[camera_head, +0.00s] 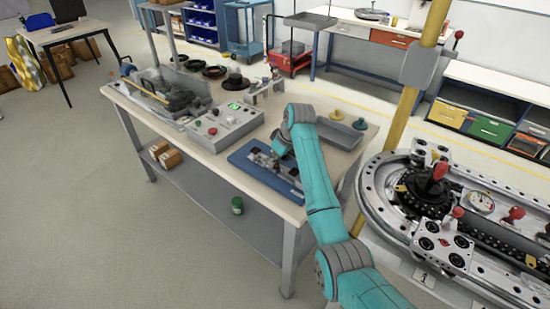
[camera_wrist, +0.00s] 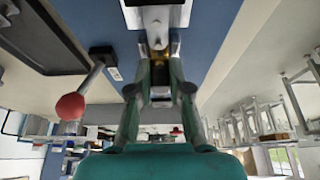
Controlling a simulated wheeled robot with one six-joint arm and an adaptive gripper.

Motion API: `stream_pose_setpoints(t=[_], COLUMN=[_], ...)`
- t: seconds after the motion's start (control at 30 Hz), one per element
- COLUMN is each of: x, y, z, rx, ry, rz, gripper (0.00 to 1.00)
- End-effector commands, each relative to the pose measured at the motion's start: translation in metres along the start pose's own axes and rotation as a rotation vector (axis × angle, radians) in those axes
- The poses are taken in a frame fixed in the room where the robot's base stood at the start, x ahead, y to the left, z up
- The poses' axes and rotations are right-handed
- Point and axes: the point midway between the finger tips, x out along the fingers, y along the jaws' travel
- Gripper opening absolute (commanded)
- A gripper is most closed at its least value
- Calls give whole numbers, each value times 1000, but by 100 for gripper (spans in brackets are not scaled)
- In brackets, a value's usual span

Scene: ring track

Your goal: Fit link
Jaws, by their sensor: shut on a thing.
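My gripper (camera_wrist: 159,68) shows in the wrist view with its two green fingers closed in on a small part between them. I take this part to be the link; it is mostly hidden by the fingers. Just beyond the fingertips is a pale metal block (camera_wrist: 158,14) on a blue plate (camera_wrist: 205,30). In the head view the blue plate (camera_head: 240,161) lies on the bench, with small metal fixtures (camera_head: 262,160) on it. My gripper end is low over these, largely hidden by my teal arm. I cannot tell whether the link touches the fixture.
On the bench (camera_head: 180,137) are a control box (camera_head: 226,127) and a grey tray (camera_head: 340,134). The ring track (camera_head: 395,225) with red-handled levers stands at right.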

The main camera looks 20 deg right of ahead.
Motion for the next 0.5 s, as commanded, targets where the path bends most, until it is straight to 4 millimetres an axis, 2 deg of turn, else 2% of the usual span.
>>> stream_pose_setpoints(t=[0.23,0.27,0.37,0.5], x=[5,5,5,5], y=[0,0,0,0], z=[2,2,2,2], rx=[0,0,0,0], ry=[0,0,0,0], rz=[0,0,0,0], gripper=[0,20,45,47])
